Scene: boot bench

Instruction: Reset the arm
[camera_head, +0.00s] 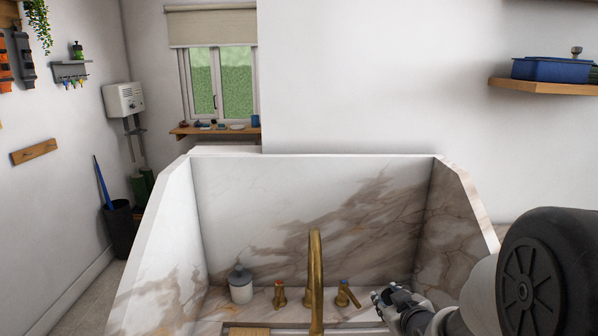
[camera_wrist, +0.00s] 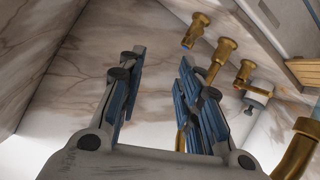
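My gripper (camera_head: 388,299) is at the lower right in the head view, by the right end of the marble-walled sink, just right of the right brass tap handle (camera_head: 345,294). In the wrist view my gripper (camera_wrist: 159,62) has its two blue-padded fingers apart, with nothing between them. The marble wall shows behind the fingers. My arm comes in from the right edge of the head view.
A brass spout (camera_head: 315,275) stands mid-sink, with a left tap handle (camera_head: 280,294) and a grey-topped bottle (camera_head: 240,284) beside it. The marble surround (camera_head: 310,195) encloses the back and sides. A wooden shelf (camera_head: 540,87) holds a blue box (camera_head: 551,69).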

